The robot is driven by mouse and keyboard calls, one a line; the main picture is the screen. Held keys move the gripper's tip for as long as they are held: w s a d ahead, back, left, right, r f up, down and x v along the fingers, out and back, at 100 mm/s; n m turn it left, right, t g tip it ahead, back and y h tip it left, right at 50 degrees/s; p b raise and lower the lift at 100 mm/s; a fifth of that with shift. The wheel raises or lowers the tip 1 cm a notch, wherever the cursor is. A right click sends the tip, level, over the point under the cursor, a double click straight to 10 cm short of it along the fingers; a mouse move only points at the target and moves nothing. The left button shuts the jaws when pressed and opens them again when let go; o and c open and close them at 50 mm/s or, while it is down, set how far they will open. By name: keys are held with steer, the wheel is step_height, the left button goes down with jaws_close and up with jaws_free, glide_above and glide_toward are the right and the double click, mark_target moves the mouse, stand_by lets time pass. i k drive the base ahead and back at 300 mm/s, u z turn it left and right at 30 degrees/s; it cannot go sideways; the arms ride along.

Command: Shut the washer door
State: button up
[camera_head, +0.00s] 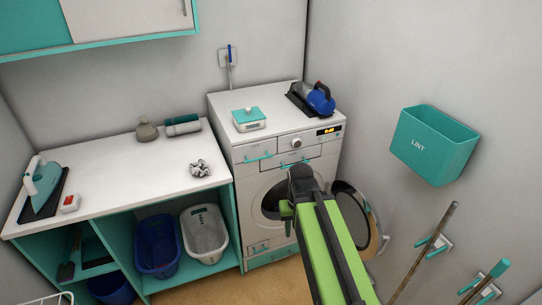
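The white washer (225,180) stands against the back wall, right of the counter. Its round door (373,240) is open, swung out to the right, with a dark glass centre and a pale rim. My green and black arm reaches up from the bottom and covers part of the door and the right side of the dark drum opening (270,203). The far end of my arm, with my gripper (287,214), is in front of the opening, left of the door. The fingers are too small and hidden to read, and I cannot tell if they touch anything.
A teal lint bin (435,145) hangs on the right wall, with long-handled tools (425,250) below it. A counter (125,180) with baskets underneath stands left of the washer.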

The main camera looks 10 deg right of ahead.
mark_target(371, 249)
steer(key=i, duration=1)
